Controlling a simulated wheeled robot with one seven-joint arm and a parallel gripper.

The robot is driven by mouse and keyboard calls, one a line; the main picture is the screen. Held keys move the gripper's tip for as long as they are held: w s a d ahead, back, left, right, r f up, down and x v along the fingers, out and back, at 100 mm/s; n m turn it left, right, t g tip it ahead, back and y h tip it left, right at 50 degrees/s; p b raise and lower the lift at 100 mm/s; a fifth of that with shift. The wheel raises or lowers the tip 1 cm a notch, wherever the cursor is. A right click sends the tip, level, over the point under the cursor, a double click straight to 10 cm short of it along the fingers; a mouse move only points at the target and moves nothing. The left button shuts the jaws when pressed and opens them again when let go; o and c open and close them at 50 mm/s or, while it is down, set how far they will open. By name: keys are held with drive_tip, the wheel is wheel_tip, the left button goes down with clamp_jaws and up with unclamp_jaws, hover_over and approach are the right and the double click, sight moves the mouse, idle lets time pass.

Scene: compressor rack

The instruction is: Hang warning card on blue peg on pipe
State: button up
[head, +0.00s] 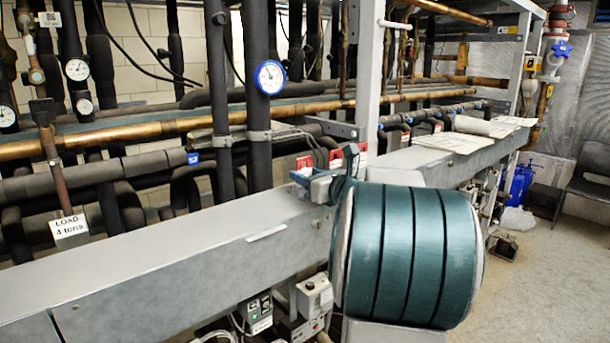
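A white card printed "LOAD 4 tons" (69,227) hangs at the left in front of the beam, at the lower end of a slanting copper pipe. I cannot tell whether it is the warning card. Red tags with white parts (305,162) show behind the beam near the middle. A small blue piece (193,158) sits on a dark lagged pipe at centre left, and nothing hangs on it. My gripper (327,174) seems to be the blue-grey end above the beam, partly behind my large teal arm part. Its fingers are too unclear to judge, and no card shows in it.
Gauges (269,77) and dense pipes (165,122) stand behind. Control boxes (315,296) sit below. Open floor (560,270) and a chair (588,180) are right.

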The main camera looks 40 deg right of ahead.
drive_tip(key=shift+r, duration=0.15)
drive_tip(key=shift+r+p, duration=1.9)
drive_tip(key=shift+r, duration=0.5)
drive_tip(key=s+r, duration=0.1)
drive_tip(key=s+r+p, duration=0.1)
drive_tip(key=s, duration=0.1)
drive_tip(key=s+r+p, duration=0.1)
drive_tip(key=s, duration=0.1)
drive_tip(key=shift+d, duration=0.2)
drive_tip(key=shift+f, duration=0.1)
idle(0.8)
